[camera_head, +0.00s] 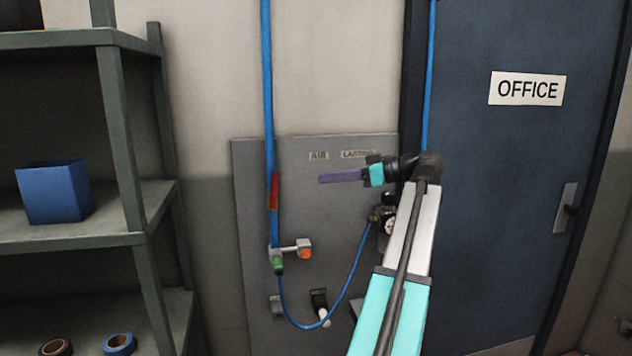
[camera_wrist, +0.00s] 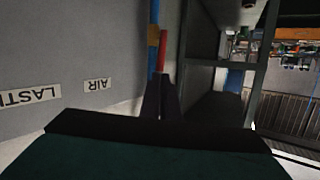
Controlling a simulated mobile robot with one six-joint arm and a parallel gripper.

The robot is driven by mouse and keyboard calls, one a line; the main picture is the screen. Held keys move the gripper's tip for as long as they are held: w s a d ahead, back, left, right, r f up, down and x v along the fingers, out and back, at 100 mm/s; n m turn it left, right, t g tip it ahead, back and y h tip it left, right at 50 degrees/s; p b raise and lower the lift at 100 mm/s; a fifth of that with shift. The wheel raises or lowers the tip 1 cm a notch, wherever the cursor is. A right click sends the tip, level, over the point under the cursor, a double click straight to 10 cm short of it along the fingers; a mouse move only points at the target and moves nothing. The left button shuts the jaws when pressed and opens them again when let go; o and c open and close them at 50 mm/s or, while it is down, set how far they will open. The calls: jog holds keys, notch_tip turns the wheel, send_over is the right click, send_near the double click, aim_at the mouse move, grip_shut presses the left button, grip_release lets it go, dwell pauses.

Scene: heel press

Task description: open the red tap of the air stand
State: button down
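The red tap (camera_head: 275,190) is a narrow red lever on the blue air pipe at the left of the grey panel. It stands upright, roughly in line with the pipe. In the wrist view the red lever (camera_wrist: 162,52) shows just beyond my fingertips, beside a small orange-yellow part on the pipe. My gripper (camera_head: 322,178) reaches leftward in front of the panel, its fingertips to the right of the lever with a gap between in the head view. The fingers look together and empty; they also show in the wrist view (camera_wrist: 160,78).
The grey panel (camera_head: 245,215) carries AIR and LASTING labels. Below the tap are a green fitting (camera_head: 278,265), an orange knob (camera_head: 305,250) and a looping blue hose (camera_head: 350,285). A shelf rack (camera_head: 110,120) stands left, and the OFFICE door (camera_head: 500,200) is right.

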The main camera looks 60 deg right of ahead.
jog(key=d+f+m+t+p, duration=0.3)
jog(key=d+f+m, duration=0.1)
jog(key=m, duration=1.3)
jog(key=shift+f+m+t+y, duration=0.3)
jog(key=shift+f+m+t, duration=0.1)
jog(key=shift+f, duration=0.3)
jog(key=shift+w, duration=0.1)
